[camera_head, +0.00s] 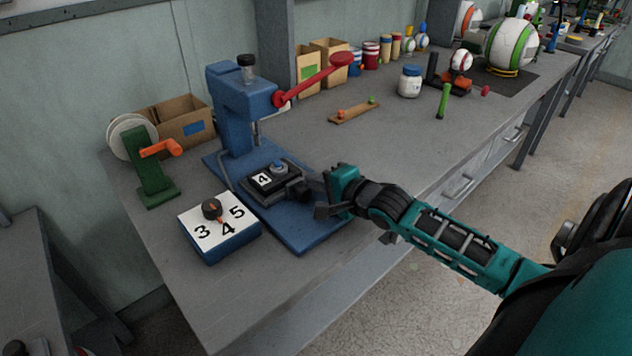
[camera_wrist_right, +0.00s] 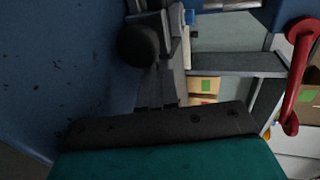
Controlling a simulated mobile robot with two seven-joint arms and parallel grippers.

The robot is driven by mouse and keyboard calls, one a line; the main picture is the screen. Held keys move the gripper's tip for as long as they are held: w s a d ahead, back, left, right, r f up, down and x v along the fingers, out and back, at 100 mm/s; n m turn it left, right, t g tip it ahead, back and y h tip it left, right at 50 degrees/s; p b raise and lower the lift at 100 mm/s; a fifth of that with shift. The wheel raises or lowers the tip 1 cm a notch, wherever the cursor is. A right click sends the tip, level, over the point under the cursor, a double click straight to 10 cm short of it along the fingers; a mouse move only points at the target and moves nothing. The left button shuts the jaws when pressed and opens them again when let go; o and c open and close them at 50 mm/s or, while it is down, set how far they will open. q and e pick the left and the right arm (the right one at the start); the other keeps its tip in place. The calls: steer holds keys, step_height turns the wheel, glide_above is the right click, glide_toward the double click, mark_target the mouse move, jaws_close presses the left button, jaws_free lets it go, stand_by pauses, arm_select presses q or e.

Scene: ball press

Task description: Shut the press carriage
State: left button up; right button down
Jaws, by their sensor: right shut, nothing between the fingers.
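The blue press (camera_head: 232,105) stands on the workbench with its red lever (camera_head: 315,80) raised to the right. Its black carriage (camera_head: 264,190) sits low on the blue base, in front of the column, with a white "4" plate and a small blue-grey piece on top. My right gripper (camera_head: 312,194) is shut and empty at the carriage's front right side. I cannot tell whether it touches the carriage. In the right wrist view a round black knob (camera_wrist_right: 138,46) shows close by, and the red lever (camera_wrist_right: 300,75) is at the right. My left gripper is not in view.
A blue box with a white dial face (camera_head: 220,224) marked 3, 4, 5 stands at the front left. A green stand with an orange crank (camera_head: 152,165) and a cardboard box (camera_head: 182,122) are behind it. A white jar (camera_head: 409,81) stands farther back. The bench front right is clear.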

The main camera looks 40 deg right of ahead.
steer(key=shift+w, duration=0.2)
steer(key=shift+w, duration=0.5)
steer(key=w, duration=0.7)
steer(key=shift+a, duration=0.3)
